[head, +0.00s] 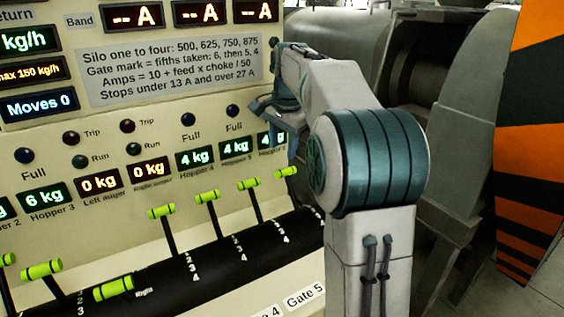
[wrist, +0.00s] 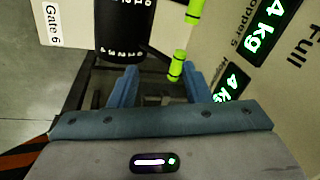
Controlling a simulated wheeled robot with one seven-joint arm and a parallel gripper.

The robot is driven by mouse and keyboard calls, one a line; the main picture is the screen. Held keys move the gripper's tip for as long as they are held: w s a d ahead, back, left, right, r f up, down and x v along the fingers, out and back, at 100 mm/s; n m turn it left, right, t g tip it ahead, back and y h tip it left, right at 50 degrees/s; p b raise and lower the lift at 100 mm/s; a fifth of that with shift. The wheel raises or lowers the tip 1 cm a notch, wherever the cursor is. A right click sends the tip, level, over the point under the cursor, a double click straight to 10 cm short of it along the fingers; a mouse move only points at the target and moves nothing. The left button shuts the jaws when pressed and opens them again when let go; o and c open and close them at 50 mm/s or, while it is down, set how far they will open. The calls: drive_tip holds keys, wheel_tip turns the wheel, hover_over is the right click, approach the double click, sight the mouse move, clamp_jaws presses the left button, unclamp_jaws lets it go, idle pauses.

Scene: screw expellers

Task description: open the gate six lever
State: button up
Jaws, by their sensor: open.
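The gate six lever appears to be the last in the row, with a bright green handle (head: 286,172) at the right end in the head view, partly beside my arm. In the wrist view its green handle (wrist: 177,66) shows just ahead of my right finger's tip, toward the inner side; I cannot tell the gap in depth. The Gate 6 label (wrist: 51,22) is at the upper left there. My gripper (wrist: 160,72) is open, with nothing between its blue fingers. In the head view my gripper (head: 268,108) is in front of the panel, above the handle, its fingers hard to make out.
Other green-handled levers stand leftward along the black numbered drum, including one nearby (head: 248,184) that rises beside the six lever. The panel (head: 120,110) with lamps and readouts stands behind. Hopper displays (head: 236,148) read 4 kg. Grey machinery (head: 425,70) fills the right.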

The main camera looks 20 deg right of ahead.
sight(287, 169)
drive_tip(key=w+d+r+m, duration=0.1)
drive_tip(key=w+d+m, duration=0.2)
drive_tip(key=w+d, duration=0.25)
drive_tip(key=w+f, duration=0.1)
drive_tip(key=f, duration=0.8)
drive_tip(key=w+a+f, duration=0.1)
drive_tip(key=f, duration=0.3)
drive_tip(key=shift+w+f, duration=0.15)
drive_tip(key=shift+w, duration=0.2)
clamp_jaws()
